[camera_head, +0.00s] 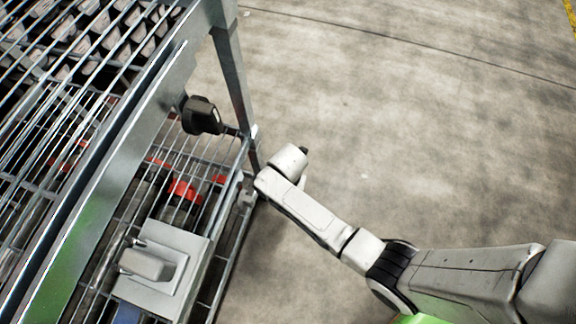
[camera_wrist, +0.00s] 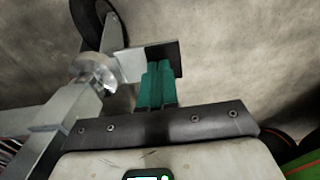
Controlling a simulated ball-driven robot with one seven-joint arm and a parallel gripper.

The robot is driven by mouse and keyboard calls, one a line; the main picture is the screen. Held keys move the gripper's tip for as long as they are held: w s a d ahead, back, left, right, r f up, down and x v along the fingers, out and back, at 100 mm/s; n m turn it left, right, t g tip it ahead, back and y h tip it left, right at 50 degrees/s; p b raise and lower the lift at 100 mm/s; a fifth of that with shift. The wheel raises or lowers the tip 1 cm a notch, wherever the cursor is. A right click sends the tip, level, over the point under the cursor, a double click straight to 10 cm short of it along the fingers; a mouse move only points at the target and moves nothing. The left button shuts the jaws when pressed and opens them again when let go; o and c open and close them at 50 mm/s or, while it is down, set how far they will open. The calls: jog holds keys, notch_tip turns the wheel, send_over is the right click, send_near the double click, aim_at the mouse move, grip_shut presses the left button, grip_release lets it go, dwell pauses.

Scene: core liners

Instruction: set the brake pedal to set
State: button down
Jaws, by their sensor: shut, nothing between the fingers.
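My gripper (camera_wrist: 157,84) shows in the wrist view as two teal fingers pressed together, with nothing between them. Just beyond the fingertips is a flat dark plate (camera_wrist: 165,50) on a pale metal bracket (camera_wrist: 130,64), which looks like the brake pedal. The fingertips overlap the plate in the picture; I cannot tell if they touch it. Its setting cannot be read. In the head view my arm reaches down beside the cart's corner, and the fingers and pedal are hidden there.
A wire-shelf cart (camera_head: 228,75) fills the left of the head view, with a black knob (camera_head: 201,115) near its post and a grey box (camera_head: 165,268) on a lower shelf. A dark wheel (camera_wrist: 88,22) shows in the wrist view. The concrete floor (camera_head: 400,110) to the right is clear.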

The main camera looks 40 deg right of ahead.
jog(key=shift+s+f, duration=0.15)
jog(key=shift+f, duration=0.05)
dwell(0.5)
jog(key=shift+s+d+f+t+y+p, duration=0.15)
jog(key=shift+f+t+y+p, duration=0.2)
jog(key=shift+t, duration=0.2)
jog(key=shift+s+d+f+t+y+p, duration=0.15)
jog(key=shift+f+t+y+p, duration=0.1)
jog(key=shift+t+y, duration=0.25)
jog(key=shift+s+d+f+t+y, duration=0.1)
jog(key=shift+f+t+y, duration=0.45)
jog(key=shift+t, duration=0.3)
jog(key=shift+f+b, duration=0.15)
jog(key=shift+b, duration=0.15)
jog(key=shift+s+f, duration=0.1)
jog(key=shift+f, duration=0.15)
